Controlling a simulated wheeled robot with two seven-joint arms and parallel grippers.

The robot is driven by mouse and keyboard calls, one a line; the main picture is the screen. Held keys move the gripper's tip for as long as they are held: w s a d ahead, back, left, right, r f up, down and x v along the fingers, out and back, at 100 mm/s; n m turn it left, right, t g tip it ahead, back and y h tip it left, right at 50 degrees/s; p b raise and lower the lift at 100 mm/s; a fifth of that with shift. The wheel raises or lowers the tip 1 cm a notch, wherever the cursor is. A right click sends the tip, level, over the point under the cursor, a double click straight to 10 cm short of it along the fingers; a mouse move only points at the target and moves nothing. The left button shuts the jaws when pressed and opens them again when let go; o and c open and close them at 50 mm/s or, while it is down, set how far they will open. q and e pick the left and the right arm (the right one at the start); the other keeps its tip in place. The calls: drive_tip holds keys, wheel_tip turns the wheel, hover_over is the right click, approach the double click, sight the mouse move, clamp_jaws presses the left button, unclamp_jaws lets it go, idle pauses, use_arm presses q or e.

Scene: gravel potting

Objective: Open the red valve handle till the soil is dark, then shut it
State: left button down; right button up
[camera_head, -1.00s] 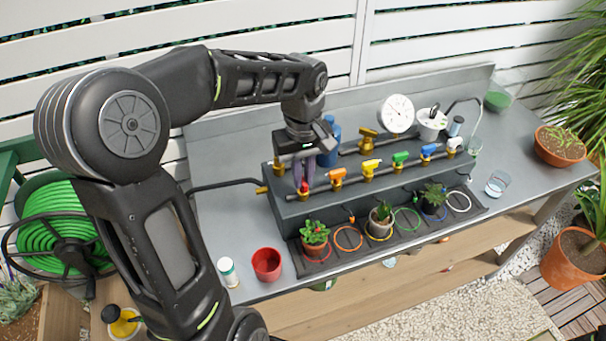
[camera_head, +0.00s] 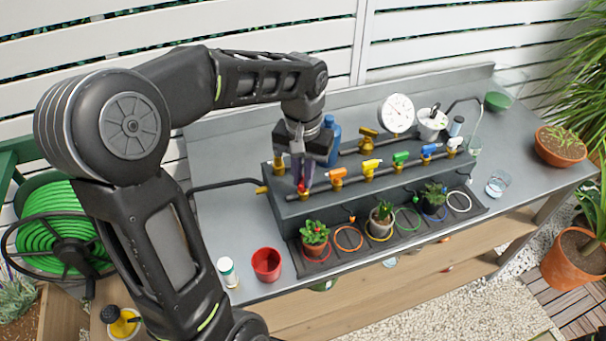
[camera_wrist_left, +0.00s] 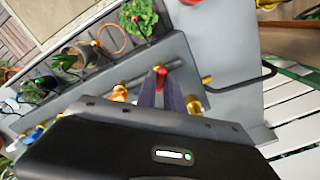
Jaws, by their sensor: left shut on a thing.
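The red valve handle (camera_head: 302,190) is at the left end of the row of coloured valves on the grey manifold. My left gripper (camera_head: 304,183) comes down onto it from above and is shut on it, hiding much of it. In the left wrist view the red handle (camera_wrist_left: 160,70) shows between the fingertips of the left gripper (camera_wrist_left: 161,80). The potted plant (camera_head: 315,233) with red flowers stands in front of this valve on the red ring (camera_head: 320,258). Its leaves hide most of the soil, so I cannot tell how dark it is. My right gripper is not in view.
Orange (camera_head: 338,174), yellow (camera_head: 372,164), green, blue and white valve handles follow to the right. A blue bottle (camera_head: 332,128) stands behind the manifold, near my gripper. A red pot (camera_head: 267,264) and a white bottle (camera_head: 228,270) stand at the bench's front left.

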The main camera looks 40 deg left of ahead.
use_arm(q)
drive_tip(key=m, duration=0.5)
drive_tip(key=shift+m, duration=2.6)
drive_tip(key=c, duration=1.5)
unclamp_jaws()
drive_tip(key=shift+o, duration=0.2)
drive_tip(key=shift+r, duration=3.95)
